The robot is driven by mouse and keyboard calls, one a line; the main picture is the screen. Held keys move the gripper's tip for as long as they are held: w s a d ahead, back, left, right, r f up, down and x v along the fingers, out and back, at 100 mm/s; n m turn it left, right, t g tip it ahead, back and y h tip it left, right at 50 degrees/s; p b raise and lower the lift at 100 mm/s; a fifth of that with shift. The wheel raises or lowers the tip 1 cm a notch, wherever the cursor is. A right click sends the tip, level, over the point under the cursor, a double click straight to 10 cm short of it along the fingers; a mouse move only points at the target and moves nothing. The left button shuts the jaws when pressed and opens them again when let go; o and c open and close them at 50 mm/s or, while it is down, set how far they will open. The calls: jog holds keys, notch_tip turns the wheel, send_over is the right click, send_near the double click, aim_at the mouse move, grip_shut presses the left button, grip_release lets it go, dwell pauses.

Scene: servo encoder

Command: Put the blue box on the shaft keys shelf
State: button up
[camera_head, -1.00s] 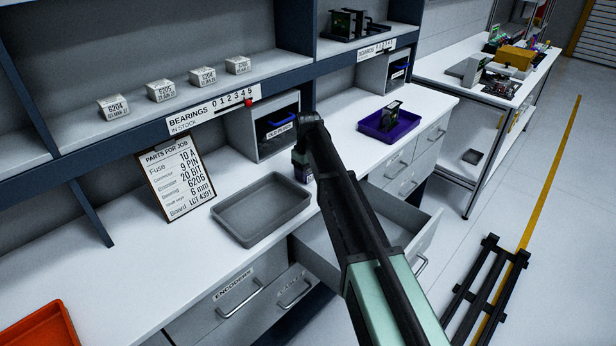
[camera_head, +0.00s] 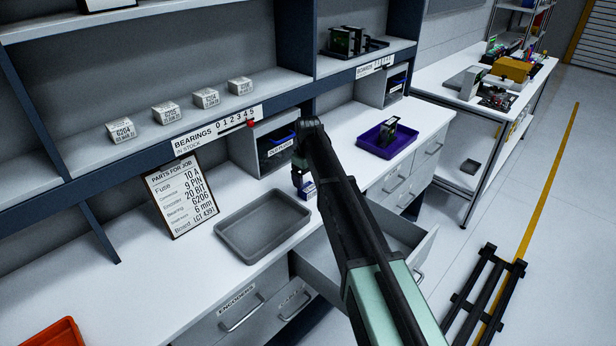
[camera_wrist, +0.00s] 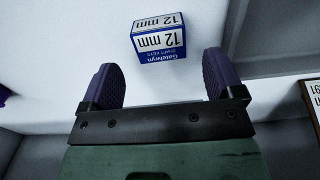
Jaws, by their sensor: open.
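The blue box (camera_wrist: 160,40), blue and white with "12 mm" and "shaft keys" on its label, stands on the white worktop beyond my fingertips in the wrist view. The label reads upside down there. It also shows small in the head view (camera_head: 308,190), beside my gripper (camera_head: 299,180). My gripper (camera_wrist: 160,78) is open and empty in the wrist view, with the box ahead of the gap and apart from both purple fingers. I can make out no shelf labelled for shaft keys.
A grey tray (camera_head: 262,223) lies left of the box, below the parts board (camera_head: 181,197). An open drawer (camera_head: 345,262) juts out under the worktop. Bearing boxes (camera_head: 206,98) line the shelf above. A purple tray (camera_head: 387,139) stands to the right.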

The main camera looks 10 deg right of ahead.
aim_at(308, 188)
notch_tip(308, 188, up, 7)
jog(key=p, duration=0.5)
